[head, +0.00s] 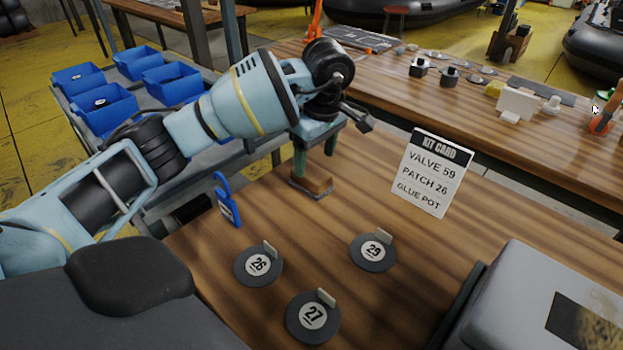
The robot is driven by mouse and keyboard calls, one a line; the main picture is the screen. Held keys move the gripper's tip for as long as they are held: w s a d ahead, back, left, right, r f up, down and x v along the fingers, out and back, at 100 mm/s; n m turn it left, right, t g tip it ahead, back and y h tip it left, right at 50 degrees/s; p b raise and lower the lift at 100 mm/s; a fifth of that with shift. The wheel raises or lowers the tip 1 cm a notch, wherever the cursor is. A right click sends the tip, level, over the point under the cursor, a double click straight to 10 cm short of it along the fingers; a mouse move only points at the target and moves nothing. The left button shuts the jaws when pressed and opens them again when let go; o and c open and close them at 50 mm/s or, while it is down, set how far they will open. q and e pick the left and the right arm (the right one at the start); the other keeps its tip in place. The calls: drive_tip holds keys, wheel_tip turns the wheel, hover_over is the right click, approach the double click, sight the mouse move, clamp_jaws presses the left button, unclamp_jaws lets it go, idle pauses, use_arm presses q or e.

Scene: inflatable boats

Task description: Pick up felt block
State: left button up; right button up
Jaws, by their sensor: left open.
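A small brown block with a dark grey lower edge (312,182), which looks like the felt block, rests on the wooden table at the upper middle of the head view. My left gripper (314,170) reaches over it from the left and points down. Its green fingers are apart, and their tips are at or just above the block. I cannot tell whether they touch it. The wrist and the near finger hide part of the space between them. My right gripper is not in view.
Round patches 26 (258,265), 27 (313,317) and 29 (373,252) lie in front. A kit card (433,172) stands to the right, a blue tag (228,200) to the left. A grey case (545,305) fills the right front corner. Blue bins (103,110) stand behind my arm.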

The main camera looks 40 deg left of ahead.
sight(312, 171)
use_arm(q)
drive_tip(key=f, duration=0.2)
drive_tip(key=a+f, duration=0.1)
drive_tip(key=f, duration=0.1)
drive_tip(key=shift+s, duration=0.1)
drive_tip(key=shift+f, duration=0.55)
drive_tip(key=shift+f, duration=0.25)
drive_tip(key=c, duration=1)
drive_tip(key=shift+r, duration=0.1)
